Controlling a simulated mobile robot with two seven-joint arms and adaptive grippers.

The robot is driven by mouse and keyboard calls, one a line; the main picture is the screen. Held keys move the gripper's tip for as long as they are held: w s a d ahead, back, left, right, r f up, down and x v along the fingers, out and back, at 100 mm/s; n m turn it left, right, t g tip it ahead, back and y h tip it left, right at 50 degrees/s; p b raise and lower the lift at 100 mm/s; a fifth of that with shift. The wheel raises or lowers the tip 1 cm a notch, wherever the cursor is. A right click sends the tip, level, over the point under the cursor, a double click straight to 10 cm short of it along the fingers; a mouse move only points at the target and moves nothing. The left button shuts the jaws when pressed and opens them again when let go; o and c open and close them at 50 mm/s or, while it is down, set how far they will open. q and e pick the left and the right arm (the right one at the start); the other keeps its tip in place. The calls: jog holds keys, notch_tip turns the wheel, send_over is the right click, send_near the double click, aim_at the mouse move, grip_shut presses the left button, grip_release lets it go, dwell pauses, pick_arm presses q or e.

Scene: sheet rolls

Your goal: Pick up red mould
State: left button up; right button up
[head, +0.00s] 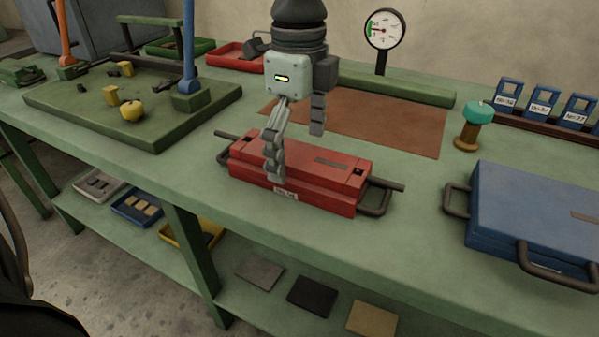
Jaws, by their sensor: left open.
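The red mould (322,182) is a long, low red block with dark bar handles at both ends and a small pale label on its front. It lies on the green bench (420,235). My left gripper (296,155) points down over the mould's left-middle part, with its fingers spread open and nothing between them. One finger appears in front of the mould's near side and hides a strip of it. The other finger appears over or behind its far edge; I cannot tell whether either touches. My right gripper is not in view.
A blue mould (535,215) with dark handles lies at the right. A teal-topped stamp (474,125) stands behind it. A brown mat (375,122), a dial gauge (385,30) and a green bar (395,90) are behind. A green board (180,120) with posts is left.

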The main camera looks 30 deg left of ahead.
pick_arm(q)
jog(key=shift+f, duration=0.9)
jog(key=shift+c, duration=1.4)
jog(key=c, duration=1.7)
jog(key=shift+w+r, duration=0.1)
jog(key=shift+w, duration=0.1)
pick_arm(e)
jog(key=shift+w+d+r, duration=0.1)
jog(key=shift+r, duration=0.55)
